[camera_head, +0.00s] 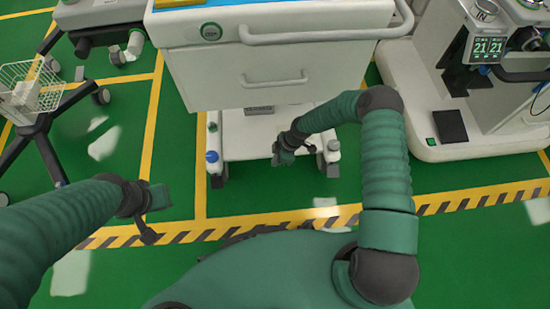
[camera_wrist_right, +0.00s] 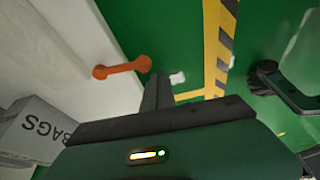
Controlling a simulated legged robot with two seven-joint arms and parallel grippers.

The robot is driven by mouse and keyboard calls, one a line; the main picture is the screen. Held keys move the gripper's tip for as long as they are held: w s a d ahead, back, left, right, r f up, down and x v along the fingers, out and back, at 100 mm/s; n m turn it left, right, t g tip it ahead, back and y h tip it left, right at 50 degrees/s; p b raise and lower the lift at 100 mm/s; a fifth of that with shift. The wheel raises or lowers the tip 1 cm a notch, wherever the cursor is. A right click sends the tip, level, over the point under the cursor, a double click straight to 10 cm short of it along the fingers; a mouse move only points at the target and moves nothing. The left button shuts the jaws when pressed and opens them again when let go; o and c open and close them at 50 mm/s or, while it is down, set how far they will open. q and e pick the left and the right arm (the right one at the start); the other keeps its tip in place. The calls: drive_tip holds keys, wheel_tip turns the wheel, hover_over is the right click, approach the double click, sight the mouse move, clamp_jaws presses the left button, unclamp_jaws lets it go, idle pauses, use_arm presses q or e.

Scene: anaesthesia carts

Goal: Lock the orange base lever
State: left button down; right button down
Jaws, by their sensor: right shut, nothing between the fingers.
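The orange base lever (camera_wrist_right: 122,68) shows in the right wrist view, a short bar with rounded ends against the pale edge of the cart's base (camera_wrist_right: 60,50). My right gripper (camera_wrist_right: 158,92) is shut and empty, its dark fingers just below the lever's right end in the picture; a gap seems to lie between them, though depth is hard to judge. In the head view my right gripper (camera_head: 283,155) is low over the cart's base, under the drawers, and the lever cannot be made out. My left gripper (camera_head: 157,198) hangs over the floor at left, too small to tell its jaws.
The white drawer cart (camera_head: 262,85) stands ahead with a handle (camera_head: 320,37). A box marked BAGS (camera_wrist_right: 38,130) is near my right wrist. An anaesthesia machine (camera_head: 480,140) stands right, a basket stand (camera_head: 30,90) left. Striped floor is clear.

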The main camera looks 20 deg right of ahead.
drive_tip(key=p+v, duration=0.5)
drive_tip(key=v, duration=0.7)
drive_tip(key=shift+p, duration=0.3)
drive_tip(key=shift+f, duration=0.15)
